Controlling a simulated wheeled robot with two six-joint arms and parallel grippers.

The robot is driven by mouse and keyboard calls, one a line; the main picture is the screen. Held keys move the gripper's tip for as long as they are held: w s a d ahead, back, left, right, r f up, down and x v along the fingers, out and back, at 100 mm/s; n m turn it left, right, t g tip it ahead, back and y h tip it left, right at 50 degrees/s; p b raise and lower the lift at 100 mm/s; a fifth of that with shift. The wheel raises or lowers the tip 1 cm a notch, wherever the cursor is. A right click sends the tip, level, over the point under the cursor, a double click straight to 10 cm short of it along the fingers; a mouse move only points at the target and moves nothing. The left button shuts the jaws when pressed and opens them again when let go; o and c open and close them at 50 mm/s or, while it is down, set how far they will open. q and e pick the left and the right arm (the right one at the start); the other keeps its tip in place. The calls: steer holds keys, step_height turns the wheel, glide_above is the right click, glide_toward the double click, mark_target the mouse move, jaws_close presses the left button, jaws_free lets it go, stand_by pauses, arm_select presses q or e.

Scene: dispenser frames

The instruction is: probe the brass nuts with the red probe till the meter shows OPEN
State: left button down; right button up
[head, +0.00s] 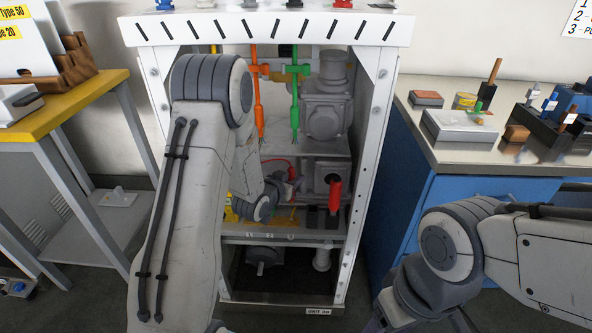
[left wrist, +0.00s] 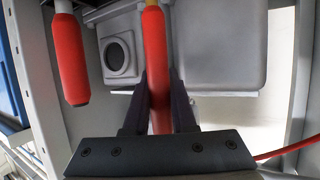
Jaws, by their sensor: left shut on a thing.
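My left arm reaches into the white frame. In the head view its gripper (head: 287,186) is small and partly hidden by its own wrist. In the left wrist view the left gripper (left wrist: 158,112) is shut on the red probe (left wrist: 156,50), a long red handle between the two dark fingers. A yellowish bit shows at the probe's far end, at the picture's edge. A second red handle (left wrist: 70,60) stands apart to the left there; it also shows in the head view (head: 335,195). I cannot make out the brass nuts or a meter reading. My right gripper is out of view.
An orange cable (head: 258,105) and a green cable (head: 295,105) hang from the frame's top rail (head: 270,28). A grey machine housing (head: 326,105) stands behind them. The frame's side posts (head: 372,150) bound the space. A workbench (head: 440,155) with tools stands at right.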

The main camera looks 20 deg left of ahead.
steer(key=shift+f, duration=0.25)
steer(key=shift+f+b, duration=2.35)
steer(key=shift+b, duration=0.25)
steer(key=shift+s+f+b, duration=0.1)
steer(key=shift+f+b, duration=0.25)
stand_by(0.4)
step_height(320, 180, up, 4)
steer(key=p, duration=0.4)
stand_by(0.4)
stand_by(1.0)
